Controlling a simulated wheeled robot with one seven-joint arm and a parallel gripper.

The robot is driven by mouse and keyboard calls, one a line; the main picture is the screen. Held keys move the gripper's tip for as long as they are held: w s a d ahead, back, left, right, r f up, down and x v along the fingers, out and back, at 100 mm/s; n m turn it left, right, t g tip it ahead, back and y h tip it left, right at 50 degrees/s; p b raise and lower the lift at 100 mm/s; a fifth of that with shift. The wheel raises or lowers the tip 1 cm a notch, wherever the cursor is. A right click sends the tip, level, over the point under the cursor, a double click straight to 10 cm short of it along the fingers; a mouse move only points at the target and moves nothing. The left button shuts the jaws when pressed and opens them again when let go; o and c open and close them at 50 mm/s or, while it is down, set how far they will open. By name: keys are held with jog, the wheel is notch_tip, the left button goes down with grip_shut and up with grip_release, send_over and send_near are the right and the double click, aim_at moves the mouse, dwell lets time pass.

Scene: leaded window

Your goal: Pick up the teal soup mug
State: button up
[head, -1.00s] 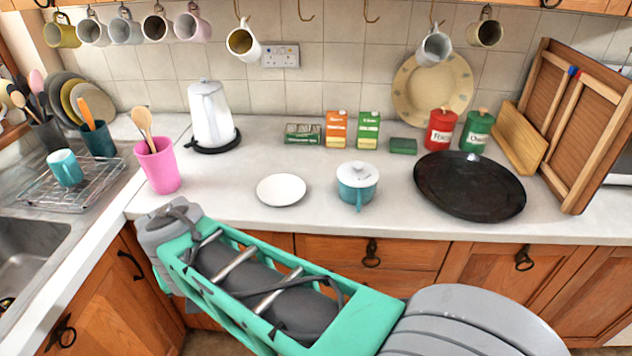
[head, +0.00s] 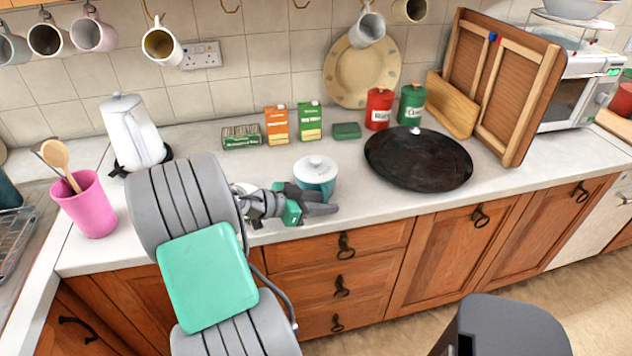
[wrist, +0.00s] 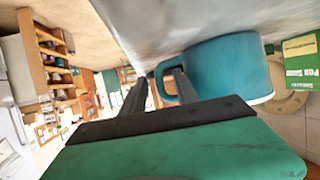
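The teal soup mug (head: 318,184) with a white lid stands upright on the counter. It also shows large at the upper right of the wrist view (wrist: 230,68), which is turned over so that the counter is at the top. My gripper (head: 326,203) is low at the front side of the mug, near the counter's front edge. In the wrist view, my gripper (wrist: 158,90) has its two dark fingers apart, with the mug's handle (wrist: 163,82) between them. Whether a finger touches the handle or mug, I cannot tell.
A black round pan (head: 418,160) lies right of the mug. Cartons (head: 277,126), a green box (head: 346,131) and canisters (head: 379,109) stand behind. A white kettle (head: 132,133) and pink utensil cup (head: 90,207) are left. Mugs hang above.

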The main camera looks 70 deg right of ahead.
jog(key=shift+s+d+f, duration=0.15)
jog(key=shift+s+d, duration=0.1)
grip_shut()
dwell(1.3)
